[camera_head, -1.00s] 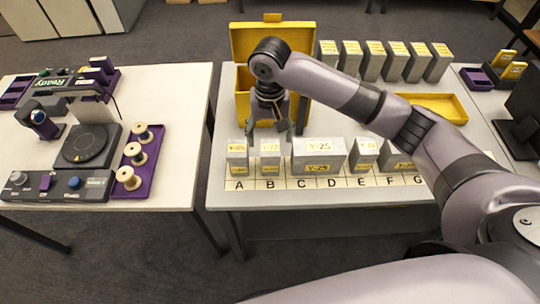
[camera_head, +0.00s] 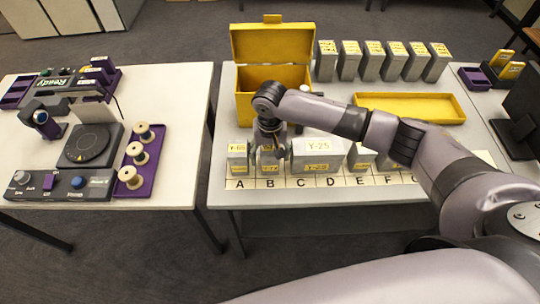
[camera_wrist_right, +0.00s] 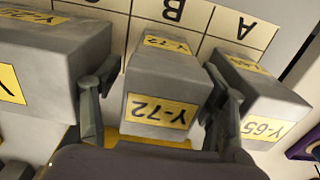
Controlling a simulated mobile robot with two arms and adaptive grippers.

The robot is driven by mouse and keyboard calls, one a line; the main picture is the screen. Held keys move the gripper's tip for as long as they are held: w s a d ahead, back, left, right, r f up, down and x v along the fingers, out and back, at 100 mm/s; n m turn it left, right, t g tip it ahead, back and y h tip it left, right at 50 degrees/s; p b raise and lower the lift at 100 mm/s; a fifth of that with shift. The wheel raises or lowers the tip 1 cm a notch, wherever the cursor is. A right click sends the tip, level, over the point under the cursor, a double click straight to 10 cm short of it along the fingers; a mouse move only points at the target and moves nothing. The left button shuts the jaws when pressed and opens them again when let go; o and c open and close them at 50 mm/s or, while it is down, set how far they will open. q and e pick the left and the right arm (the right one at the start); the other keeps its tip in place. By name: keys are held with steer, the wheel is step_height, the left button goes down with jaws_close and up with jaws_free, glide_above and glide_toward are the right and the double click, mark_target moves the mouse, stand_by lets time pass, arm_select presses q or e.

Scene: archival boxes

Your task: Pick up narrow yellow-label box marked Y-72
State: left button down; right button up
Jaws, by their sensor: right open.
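The narrow grey box marked Y-72 (camera_wrist_right: 158,92), with yellow labels on its top and side, stands upright at slot B. In the head view its lower front label (camera_head: 269,169) shows below my right gripper (camera_head: 268,152), which hides most of its top. In the right wrist view my right gripper (camera_wrist_right: 155,108) is open, with one finger on each side of the Y-72 box. I cannot tell whether the fingers touch it. My left gripper is not in view.
A box marked Y-65 (camera_wrist_right: 258,100) stands close at slot A. The wider Y-25 box (camera_head: 318,157) stands on the other side. Behind are an open yellow case (camera_head: 245,107), a yellow tray (camera_head: 425,116) and several grey boxes (camera_head: 380,62).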

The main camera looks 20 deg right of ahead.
steer(key=shift+c, duration=0.4)
steer(key=c, duration=1.4)
